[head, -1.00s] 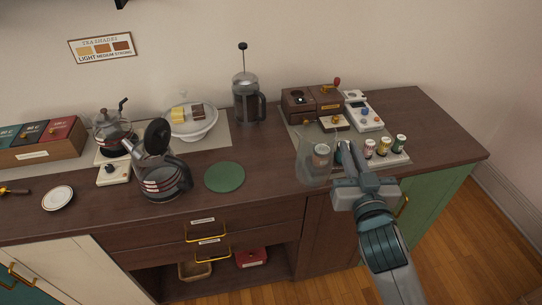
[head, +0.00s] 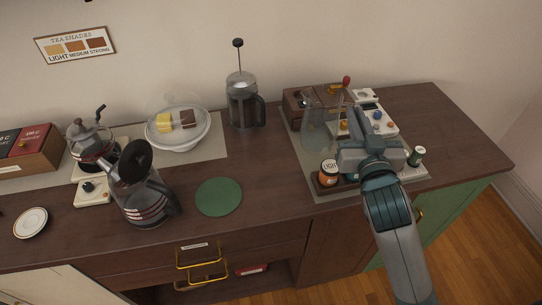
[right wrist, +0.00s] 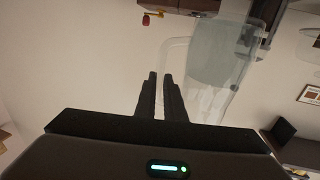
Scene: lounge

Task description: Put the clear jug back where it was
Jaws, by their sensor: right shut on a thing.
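The clear jug (head: 315,130) is see-through and hard to make out in the head view. It is in front of the wooden box, at the left part of the grey mat (head: 312,180). My right gripper (head: 352,128) is to the right of the jug, shut on its handle. In the right wrist view the jug (right wrist: 212,70) is large, with the handle at the two closely spaced fingers (right wrist: 160,92). I cannot tell whether its base touches the mat. My left gripper is not in view.
Behind are a wooden box (head: 303,97) and a white device (head: 380,122). A French press (head: 242,105) stands left.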

